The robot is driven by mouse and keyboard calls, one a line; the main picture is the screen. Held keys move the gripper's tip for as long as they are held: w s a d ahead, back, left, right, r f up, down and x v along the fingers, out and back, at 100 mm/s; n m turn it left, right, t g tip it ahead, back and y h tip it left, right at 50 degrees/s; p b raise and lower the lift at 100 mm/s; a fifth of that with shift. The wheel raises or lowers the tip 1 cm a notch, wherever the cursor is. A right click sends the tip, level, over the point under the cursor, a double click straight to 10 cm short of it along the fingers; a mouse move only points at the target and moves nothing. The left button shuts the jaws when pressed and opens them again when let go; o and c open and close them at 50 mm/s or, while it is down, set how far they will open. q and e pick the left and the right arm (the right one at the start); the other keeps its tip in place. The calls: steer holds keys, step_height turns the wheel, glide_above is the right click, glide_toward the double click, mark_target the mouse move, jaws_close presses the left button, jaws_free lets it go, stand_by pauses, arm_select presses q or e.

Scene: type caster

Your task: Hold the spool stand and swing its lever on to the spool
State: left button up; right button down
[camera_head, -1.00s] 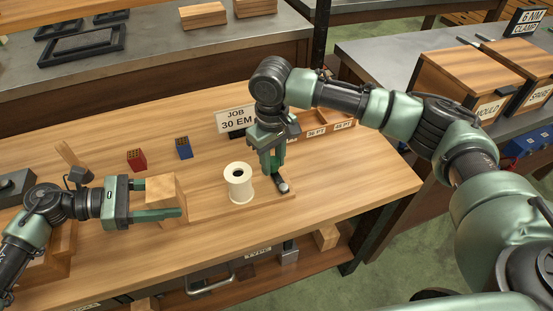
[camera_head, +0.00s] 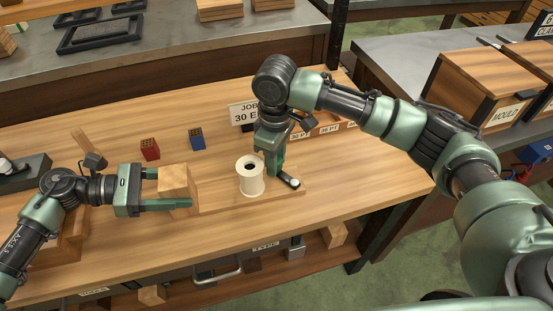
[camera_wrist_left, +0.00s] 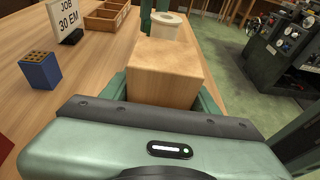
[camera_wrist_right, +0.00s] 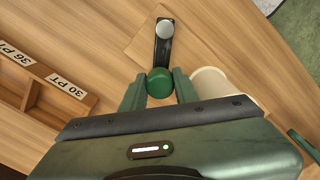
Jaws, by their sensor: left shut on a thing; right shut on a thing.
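The spool stand has a wooden baseboard (camera_head: 225,207) with a wooden block (camera_head: 176,178) at its left end. My left gripper (camera_head: 172,188) is shut on this block, which also fills the left wrist view (camera_wrist_left: 165,70). A cream spool (camera_head: 250,181) stands upright on the board. The black lever (camera_wrist_right: 163,48) lies at the board's right end, with a silver round piece (camera_wrist_right: 165,28) at its far end and a green knob (camera_wrist_right: 159,82) at its near end. My right gripper (camera_wrist_right: 158,93) is shut on the knob, close beside the spool (camera_wrist_right: 210,84).
A red block (camera_head: 150,149) and a blue block (camera_head: 197,139) with holes stand behind the stand. A job sign (camera_head: 243,114) and a labelled wooden tray (camera_head: 325,131) are behind my right gripper. The table's front is clear.

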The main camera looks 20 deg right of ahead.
steer(key=c, duration=1.1)
jaws_free()
steer(key=shift+o, duration=0.2)
steer(key=shift+r, duration=0.1)
step_height(320, 180, up, 12)
